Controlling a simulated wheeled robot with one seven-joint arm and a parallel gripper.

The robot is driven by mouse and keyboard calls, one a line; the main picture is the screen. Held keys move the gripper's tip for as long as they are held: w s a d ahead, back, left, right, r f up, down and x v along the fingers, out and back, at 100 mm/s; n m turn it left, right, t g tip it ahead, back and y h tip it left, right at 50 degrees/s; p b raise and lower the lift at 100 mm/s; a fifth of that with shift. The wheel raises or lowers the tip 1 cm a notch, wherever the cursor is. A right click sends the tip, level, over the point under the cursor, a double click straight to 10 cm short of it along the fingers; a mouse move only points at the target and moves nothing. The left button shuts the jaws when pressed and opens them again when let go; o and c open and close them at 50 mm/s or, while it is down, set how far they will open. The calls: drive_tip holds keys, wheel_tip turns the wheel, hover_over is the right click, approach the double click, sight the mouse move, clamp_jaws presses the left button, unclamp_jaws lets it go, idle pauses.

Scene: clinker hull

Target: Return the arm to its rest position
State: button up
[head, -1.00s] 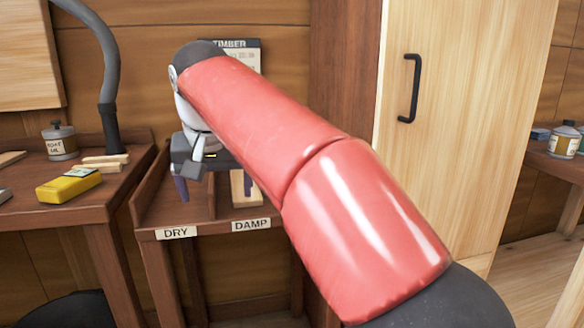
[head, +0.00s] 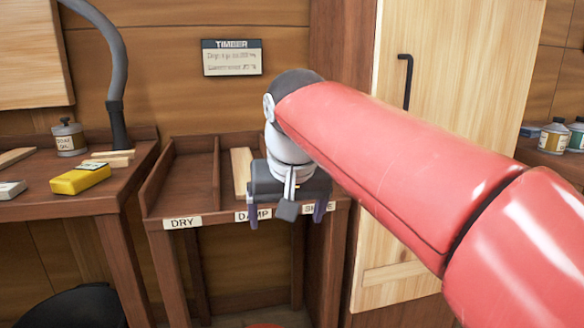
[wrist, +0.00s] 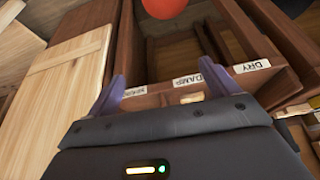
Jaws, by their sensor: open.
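My gripper (head: 287,214) hangs in front of the right part of a labelled wooden rack (head: 165,200) in the head view, its fingers pointing down. The fingers are apart with nothing between them; the gripper (wrist: 160,90) also looks open and empty in the wrist view. My red arm reaches in from the right and hides part of the cabinet. The rack has compartments labelled DRY, DAMP and a third whose label is partly covered by my gripper. A pale wood block (head: 241,172) stands in the DAMP compartment.
A bench (head: 50,205) on the left holds a yellow moisture-meter-like device (head: 80,179), a bottle (head: 69,138) and wood pieces. A tall pale cabinet door (head: 450,60) stands right of the rack. A TIMBER sign (head: 231,58) hangs on the wall.

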drive_tip(key=s+d+f+m, duration=0.1)
drive_tip(key=s+d+f, duration=0.6)
drive_tip(key=d, duration=0.3)
drive_tip(key=shift+s+d, duration=0.15)
drive_tip(key=shift+s, duration=0.2)
drive_tip(key=shift+m+t+h, duration=0.4)
drive_tip(key=shift+m+h, duration=0.1)
drive_tip(key=s+d+f, duration=0.2)
drive_tip(key=s+f, duration=0.1)
drive_tip(key=f, duration=0.1)
drive_tip(key=s+d+f, duration=0.2)
drive_tip(key=s+f, duration=0.1)
drive_tip(key=s+d+f, duration=0.2)
drive_tip(key=s+f, duration=0.1)
drive_tip(key=f, duration=0.1)
drive_tip(key=shift+s+f, duration=0.15)
drive_tip(key=shift+f, duration=0.2)
drive_tip(key=shift+c, duration=0.4)
